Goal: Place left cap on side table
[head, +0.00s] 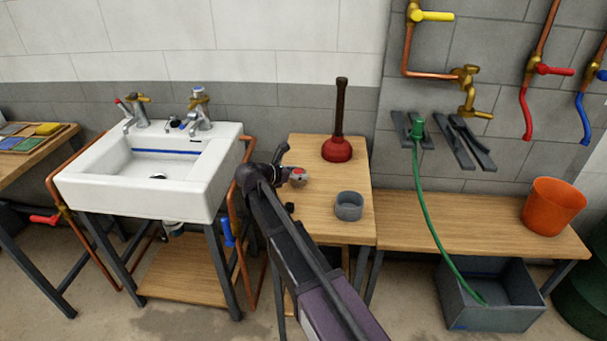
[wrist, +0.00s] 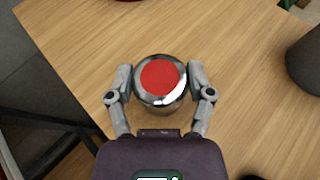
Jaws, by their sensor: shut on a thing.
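The left cap (wrist: 161,78) is a round chrome piece with a red disc on top. In the wrist view it sits between the two fingers of my gripper (wrist: 160,88), which is shut on its sides. In the head view the cap (head: 298,175) shows small at the end of my gripper (head: 291,172), over the left part of the wooden side table (head: 317,221). I cannot tell whether the cap's underside touches the tabletop. My arm hides part of the table's left side.
A red plunger (head: 337,149) stands at the table's back, and a grey cup (head: 348,206) stands right of the cap. The white sink (head: 150,180) is to the left. A lower bench with an orange bucket (head: 552,206) is to the right.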

